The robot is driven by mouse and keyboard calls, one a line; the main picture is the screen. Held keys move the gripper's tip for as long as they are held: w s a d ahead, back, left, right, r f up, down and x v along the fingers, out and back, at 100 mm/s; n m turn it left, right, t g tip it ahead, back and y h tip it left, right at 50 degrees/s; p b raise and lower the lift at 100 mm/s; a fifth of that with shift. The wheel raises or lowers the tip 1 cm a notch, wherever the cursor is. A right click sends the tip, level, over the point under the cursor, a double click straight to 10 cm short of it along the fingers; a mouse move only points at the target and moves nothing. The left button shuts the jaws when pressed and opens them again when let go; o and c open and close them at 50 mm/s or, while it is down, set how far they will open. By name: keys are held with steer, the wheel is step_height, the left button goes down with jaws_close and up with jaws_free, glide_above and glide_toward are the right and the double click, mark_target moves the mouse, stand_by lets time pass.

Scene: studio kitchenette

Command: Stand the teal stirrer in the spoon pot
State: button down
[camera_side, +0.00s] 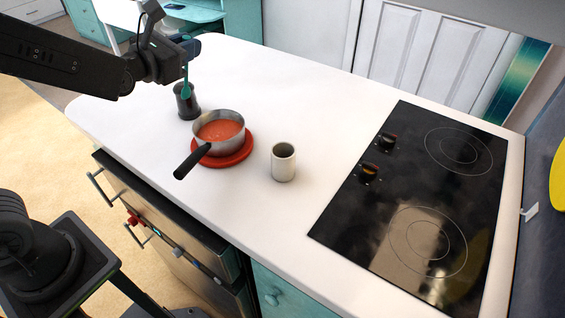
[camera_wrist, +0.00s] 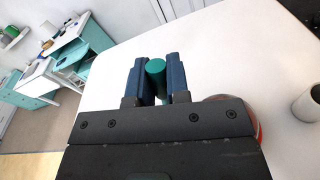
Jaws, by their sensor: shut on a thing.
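The teal stirrer (camera_side: 185,88) hangs upright from my gripper (camera_side: 189,46), wider end down. In the wrist view its round teal end (camera_wrist: 156,68) is between the two blue fingers, and my gripper (camera_wrist: 157,78) is shut on it. A dark pot (camera_side: 189,108) stands on the counter under my gripper. The stirrer's lower end overlaps the dark pot's mouth in the side view; I cannot tell whether it is inside, above or in front. The dark pot does not show in the wrist view.
A saucepan (camera_side: 212,145) of red-orange soup sits on a red trivet (camera_side: 233,161), its black handle toward the front. A pale open cup (camera_side: 283,166) stands to its right. A black hob (camera_side: 410,200) is farther right. The white counter (camera_side: 300,100) is clear behind.

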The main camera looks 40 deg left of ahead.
stand_by(0.5)
steer(key=w+d+n+y, duration=0.1)
steer(key=d+n+y, duration=0.25)
steer(key=d, duration=1.85)
step_height(320, 180, down, 10)
steer(key=shift+n+t+h, duration=0.35)
steer(key=shift+n+t, duration=0.05)
steer(key=shift+n, duration=0.05)
steer(key=c, duration=1.1)
jaws_free()
steer(key=shift+f, duration=0.1)
